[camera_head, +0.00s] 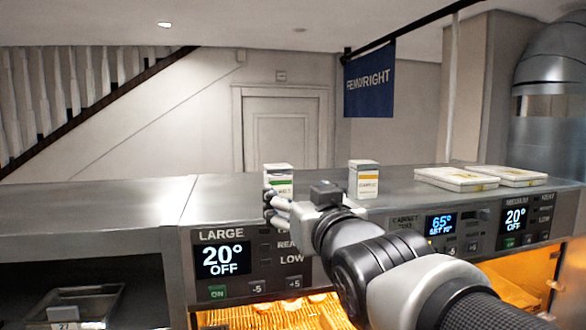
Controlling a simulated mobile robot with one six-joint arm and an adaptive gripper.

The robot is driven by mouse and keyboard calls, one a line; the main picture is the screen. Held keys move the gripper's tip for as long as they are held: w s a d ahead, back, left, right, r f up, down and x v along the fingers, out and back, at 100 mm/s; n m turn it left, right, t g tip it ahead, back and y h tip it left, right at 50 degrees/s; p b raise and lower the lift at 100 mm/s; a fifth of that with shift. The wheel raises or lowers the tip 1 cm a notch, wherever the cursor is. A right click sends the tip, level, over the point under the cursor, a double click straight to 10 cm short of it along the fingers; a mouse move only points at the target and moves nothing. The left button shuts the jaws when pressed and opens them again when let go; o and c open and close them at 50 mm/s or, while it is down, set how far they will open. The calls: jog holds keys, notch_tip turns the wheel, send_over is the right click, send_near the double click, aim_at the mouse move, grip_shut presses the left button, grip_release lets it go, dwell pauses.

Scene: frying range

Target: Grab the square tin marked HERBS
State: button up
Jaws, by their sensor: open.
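Two square white tins stand upright on the steel counter. The left tin (279,171) has a green band, and its small lettering is partly hidden and too small to read for certain. The right tin (363,180) has an orange-yellow band, and its word is also too small to read surely. My gripper (269,204) is open, its fingers pointing left, in front of the lower part of the green-banded tin. The fingers overlap this tin in the picture; I cannot tell whether they touch it. The right tin stands apart, behind and right of my gripper.
The steel counter (120,205) is clear to the left. Flat white packs (457,179) lie at the right. Below the edge are control panels with displays (223,259) and lit warm cabinets. A metal pan (85,300) sits in the lower left recess.

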aim_at(281, 183)
jog(key=p+x, duration=0.3)
jog(key=x, duration=0.8)
jog(key=shift+w+a, duration=0.2)
jog(key=shift+w, duration=0.05)
jog(key=p+x, duration=0.1)
jog(key=x, duration=0.1)
jog(key=p+x, duration=0.1)
jog(key=x, duration=0.2)
jog(key=shift+w+f+p, duration=0.3)
jog(key=shift+p, duration=0.1)
jog(key=shift+s, duration=0.1)
jog(key=shift+s, duration=0.1)
jog(key=c, duration=0.4)
jog(key=shift+r, duration=0.1)
jog(key=c, duration=0.9)
